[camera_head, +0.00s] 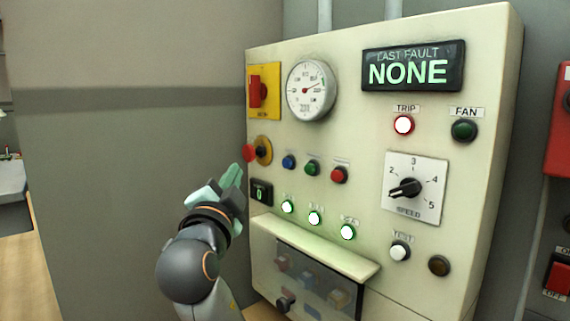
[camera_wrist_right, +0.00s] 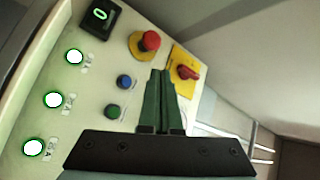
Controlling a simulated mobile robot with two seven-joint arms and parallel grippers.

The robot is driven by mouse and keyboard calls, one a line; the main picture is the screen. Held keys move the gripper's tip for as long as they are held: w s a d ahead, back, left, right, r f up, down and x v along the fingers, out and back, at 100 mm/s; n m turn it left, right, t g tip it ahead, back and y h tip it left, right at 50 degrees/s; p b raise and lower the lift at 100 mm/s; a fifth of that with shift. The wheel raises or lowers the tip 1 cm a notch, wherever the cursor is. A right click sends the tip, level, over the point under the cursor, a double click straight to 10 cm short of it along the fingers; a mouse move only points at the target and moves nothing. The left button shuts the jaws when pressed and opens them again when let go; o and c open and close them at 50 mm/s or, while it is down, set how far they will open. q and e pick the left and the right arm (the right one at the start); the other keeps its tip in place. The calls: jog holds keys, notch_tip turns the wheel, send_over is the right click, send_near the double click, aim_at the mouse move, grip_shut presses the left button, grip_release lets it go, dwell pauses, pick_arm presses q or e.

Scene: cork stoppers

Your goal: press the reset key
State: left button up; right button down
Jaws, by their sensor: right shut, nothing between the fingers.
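A cream control panel (camera_head: 345,130) stands on the right. Small labels sit above a blue button (camera_head: 288,161), a green button (camera_head: 312,167) and a red button (camera_head: 339,174), too small to read, so I cannot tell which is the reset key. The blue button (camera_wrist_right: 124,82) and green button (camera_wrist_right: 112,111) also show in the wrist view, left of the fingers. My right gripper (camera_head: 236,172) is shut and empty, near the panel's left edge below the red mushroom button (camera_head: 249,153). It also shows in the wrist view (camera_wrist_right: 160,74). My left gripper is out of view.
The display (camera_head: 413,66) reads NONE, and the TRIP lamp (camera_head: 403,125) glows white with a red rim. A ledge and dark see-through cover (camera_head: 320,285) with keys behind it jut out below. A speed dial (camera_head: 405,188) and yellow switch plate (camera_head: 264,90) are nearby.

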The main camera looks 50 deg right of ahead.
aim_at(287, 163)
jog(key=shift+d, duration=0.1)
jog(key=d, duration=0.8)
jog(key=shift+s+d+p, duration=0.3)
jog(key=shift+s+p, duration=0.15)
jog(key=shift+f, duration=0.1)
dwell(1.6)
jog(key=shift+d, duration=0.4)
jog(key=shift+s+d+b, duration=0.1)
jog(key=shift+d+b, duration=0.25)
jog(key=shift+d, duration=0.1)
dwell(0.8)
jog(key=shift+a, duration=0.85)
